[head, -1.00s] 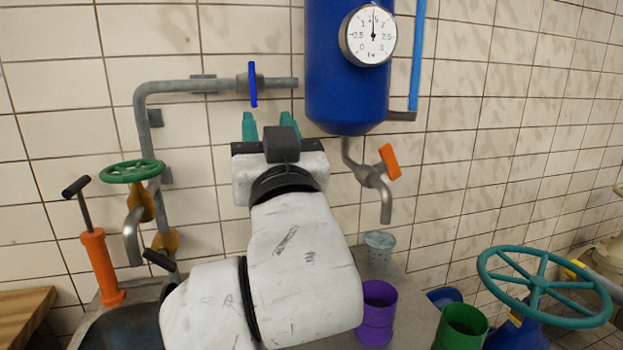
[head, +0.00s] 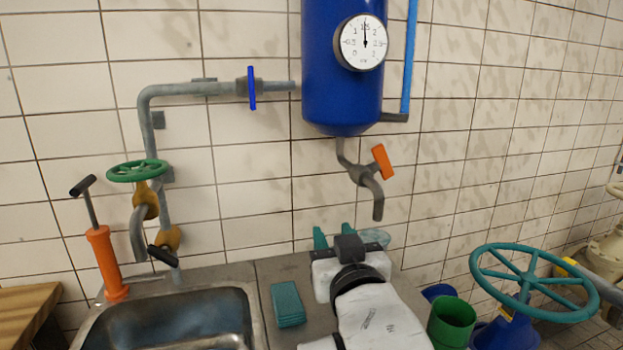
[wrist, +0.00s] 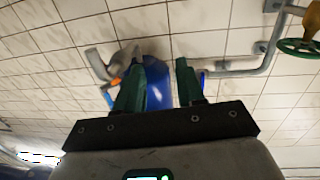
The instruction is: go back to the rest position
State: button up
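My gripper (head: 335,238) is low over the grey counter in the head view, in front of the tiled wall and below the blue tank (head: 342,75). Its two teal fingers stand apart, pointing at the wall. In the wrist view my gripper (wrist: 163,78) shows its fingers parted with nothing between them; the tank (wrist: 158,88) and its tap are beyond, apart from the fingers. My white arm reaches up from the bottom edge of the head view.
A sink (head: 170,320) and a teal block (head: 288,304) lie left of my arm. A clear cup (head: 376,238) is partly hidden behind my gripper. An orange pump (head: 105,262), a green cup (head: 452,322) and a teal handwheel (head: 535,282) stand around. The orange-handled tap (head: 370,180) hangs above.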

jog(key=s+d+f+g+h+p, duration=0.1)
jog(key=s+d+f+g, duration=0.2)
jog(key=s+d+f, duration=0.45)
jog(key=s+d+f+m+g+h, duration=0.1)
jog(key=s+d+f+g, duration=0.3)
jog(key=f, duration=0.6)
jog(key=s+d+f+g+h+p, duration=0.1)
jog(key=s+d+f+g+h, duration=0.1)
jog(key=d+f, duration=0.6)
jog(key=s+d+f+m+g, duration=0.1)
jog(key=s+f, duration=0.5)
jog(key=s, duration=0.6)
jog(key=s+d+f+g, duration=0.3)
jog(key=s+f+g, duration=0.3)
jog(key=s, duration=0.6)
jog(key=shift+s+d+f+m+g+y+p, duration=0.15)
jog(key=shift+s+m+g+y+p, duration=0.15)
jog(key=shift+m+y+p, duration=0.15)
